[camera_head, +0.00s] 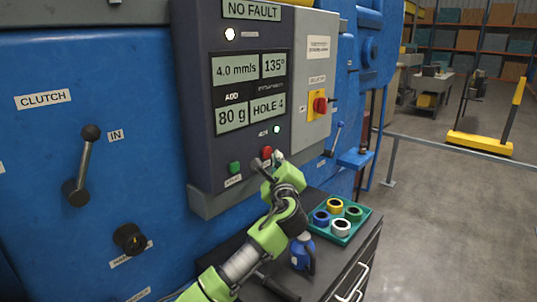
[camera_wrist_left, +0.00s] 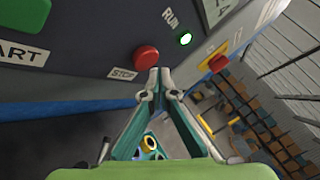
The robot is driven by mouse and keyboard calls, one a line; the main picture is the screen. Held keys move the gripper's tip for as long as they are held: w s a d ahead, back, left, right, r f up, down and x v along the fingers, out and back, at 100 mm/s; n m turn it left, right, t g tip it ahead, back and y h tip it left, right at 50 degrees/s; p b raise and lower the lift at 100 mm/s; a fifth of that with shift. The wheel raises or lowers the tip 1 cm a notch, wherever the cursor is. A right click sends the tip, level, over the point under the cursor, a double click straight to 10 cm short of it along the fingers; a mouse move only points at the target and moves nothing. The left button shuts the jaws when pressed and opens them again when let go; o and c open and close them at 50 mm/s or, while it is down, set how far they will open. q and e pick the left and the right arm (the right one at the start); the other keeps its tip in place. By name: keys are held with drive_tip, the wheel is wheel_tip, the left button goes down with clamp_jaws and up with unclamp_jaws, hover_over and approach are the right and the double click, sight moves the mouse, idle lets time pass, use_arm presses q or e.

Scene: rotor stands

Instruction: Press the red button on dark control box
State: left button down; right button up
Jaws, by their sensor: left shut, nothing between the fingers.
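The dark control box (camera_head: 203,75) is mounted on the blue machine, with lit readouts on its face. Its red button (camera_head: 266,152) is at the lower right of the panel; in the left wrist view the red button (camera_wrist_left: 146,57) sits beside a STOP label. My left gripper (camera_head: 267,163) is shut and empty, its fingertips close to the red button. In the left wrist view the fingertips (camera_wrist_left: 160,74) meet just below and right of the button. I cannot tell whether they touch it. My right gripper is not in view.
A green button (camera_head: 235,168) is left of the red one. A lit green lamp (camera_head: 276,129) is above it. A grey box with a red knob (camera_head: 320,105) adjoins on the right. A teal tray (camera_head: 358,233) of coloured rings and a blue bottle (camera_head: 301,252) stand on the cabinet below.

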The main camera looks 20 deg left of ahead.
use_arm(q)
drive_tip(key=shift+a, duration=0.15)
idle(0.7)
drive_tip(key=shift+w+a, duration=0.15)
drive_tip(key=shift+a, duration=0.1)
drive_tip(key=shift+w+a+p, duration=0.15)
drive_tip(key=shift+a+p, duration=0.2)
drive_tip(key=shift+a, duration=0.05)
idle(0.7)
drive_tip(key=shift+s+d, duration=0.35)
drive_tip(key=shift+d, duration=0.45)
drive_tip(key=d, duration=0.1)
drive_tip(key=s+d, duration=0.1)
drive_tip(key=d, duration=0.1)
drive_tip(key=d+p, duration=0.1)
drive_tip(key=shift+s+d, duration=0.35)
